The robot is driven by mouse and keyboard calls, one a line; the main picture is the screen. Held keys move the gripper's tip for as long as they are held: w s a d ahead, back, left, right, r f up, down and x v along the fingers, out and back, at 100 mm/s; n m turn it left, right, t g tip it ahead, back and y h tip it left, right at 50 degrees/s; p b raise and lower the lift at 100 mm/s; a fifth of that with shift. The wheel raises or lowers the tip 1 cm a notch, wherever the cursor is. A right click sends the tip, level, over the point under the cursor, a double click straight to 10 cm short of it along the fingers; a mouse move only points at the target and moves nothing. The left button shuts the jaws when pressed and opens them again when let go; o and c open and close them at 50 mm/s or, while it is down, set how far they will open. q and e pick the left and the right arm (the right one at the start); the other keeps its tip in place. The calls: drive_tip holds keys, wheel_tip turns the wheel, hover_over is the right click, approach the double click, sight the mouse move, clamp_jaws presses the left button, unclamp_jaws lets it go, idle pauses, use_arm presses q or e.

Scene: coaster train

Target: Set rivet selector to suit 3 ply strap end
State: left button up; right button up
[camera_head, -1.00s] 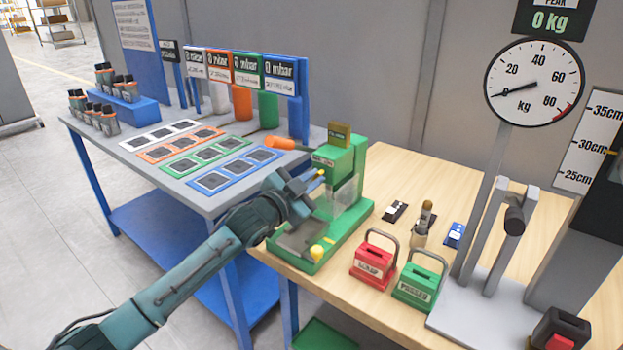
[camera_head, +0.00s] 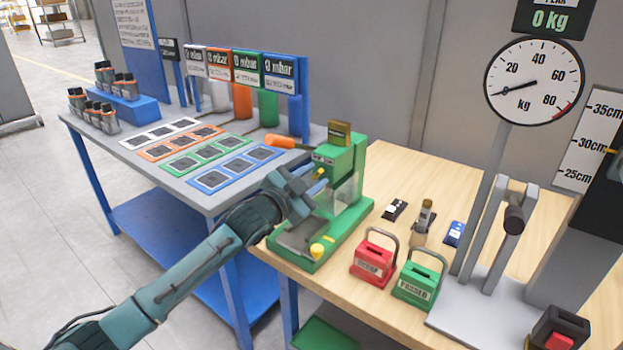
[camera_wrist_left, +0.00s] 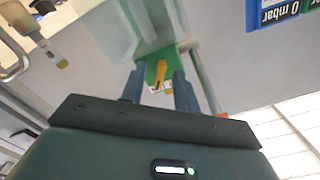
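The green riveting machine (camera_head: 335,190) stands on the near left corner of the wooden bench. A yellow selector pointer (camera_wrist_left: 160,73) on its green face shows in the left wrist view; a bit of yellow also shows by my fingertips in the head view (camera_head: 320,173). My left gripper (camera_head: 308,187) is at that face. In the left wrist view its two fingers (camera_wrist_left: 158,92) stand apart, one on each side of the pointer, with gaps visible. I cannot read any selector markings. No strap end is clearly identifiable. My right gripper is out of view.
A yellow knob (camera_head: 317,251) sits on the machine's base. Red (camera_head: 372,262) and green (camera_head: 415,285) handled boxes stand to its right. A gauge (camera_head: 535,82) stands further right. The blue bench (camera_head: 140,150) with coloured mats is behind my left arm.

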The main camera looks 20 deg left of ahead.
use_arm(q)
drive_tip(key=b+v, duration=0.1)
drive_tip(key=v, duration=1.2)
drive_tip(key=shift+b, duration=0.4)
drive_tip(key=shift+s, duration=0.1)
